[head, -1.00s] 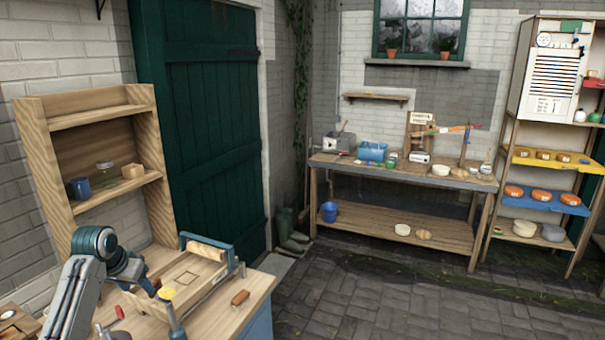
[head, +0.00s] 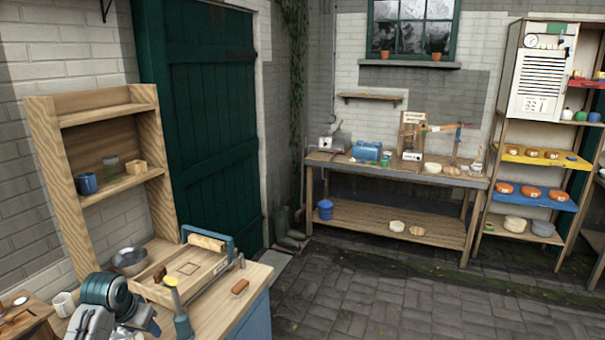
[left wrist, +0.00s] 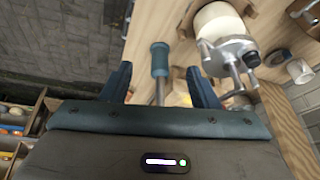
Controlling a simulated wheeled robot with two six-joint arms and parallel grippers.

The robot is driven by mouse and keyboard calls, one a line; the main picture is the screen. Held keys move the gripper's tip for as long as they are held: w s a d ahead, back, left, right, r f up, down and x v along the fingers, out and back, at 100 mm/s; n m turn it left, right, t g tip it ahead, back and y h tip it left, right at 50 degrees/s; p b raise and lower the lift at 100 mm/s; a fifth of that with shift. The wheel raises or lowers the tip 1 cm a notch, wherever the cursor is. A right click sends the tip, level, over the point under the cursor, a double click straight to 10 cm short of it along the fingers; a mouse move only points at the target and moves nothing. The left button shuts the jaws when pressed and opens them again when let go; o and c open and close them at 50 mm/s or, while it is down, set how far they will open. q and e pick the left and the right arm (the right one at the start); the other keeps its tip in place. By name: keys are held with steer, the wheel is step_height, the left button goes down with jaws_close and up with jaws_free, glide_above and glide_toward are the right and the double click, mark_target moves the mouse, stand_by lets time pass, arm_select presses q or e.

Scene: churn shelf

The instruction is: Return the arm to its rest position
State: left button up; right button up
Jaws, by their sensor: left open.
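My left arm (head: 105,297) is at the lower left of the head view, low over the near left part of the wooden workbench (head: 225,310). My right gripper is in neither view.
The bench holds a wooden frame with a blue handle (head: 222,243), a metal bowl (head: 130,262), a white mug (head: 64,303) and a yellow-topped post (head: 172,290). A wooden shelf (head: 52,160) with a blue mug (head: 87,183) stands behind. The paved floor (head: 380,295) to the right is clear.

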arm_select(q)
steer(key=s+d+f, duration=0.4)
steer(key=s+f, duration=0.2)
steer(key=s, duration=0.4)
steer(key=s+d+f, duration=0.4)
steer(key=s+f, duration=0.1)
steer(key=s, duration=0.4)
steer(key=s+d+r, duration=0.1)
steer(key=s+d, duration=0.1)
steer(key=s, duration=0.7)
steer(key=s+d, duration=0.2)
steer(key=s, duration=0.7)
steer(key=a+f+g+y+b, duration=0.2)
steer(key=f+b, duration=0.6)
steer(key=f, duration=3)
steer(key=s+a+f+b, duration=0.1)
steer(key=s+f+b, duration=0.2)
steer(key=s+f, duration=0.6)
steer(key=s+a+f+n+g+h+b, duration=0.1)
steer(key=s+f+b, duration=0.2)
steer(key=s+f, duration=0.7)
step_height(320, 180, down, 7)
steer(key=shift+s+a, duration=0.15)
steer(key=shift+s, duration=0.05)
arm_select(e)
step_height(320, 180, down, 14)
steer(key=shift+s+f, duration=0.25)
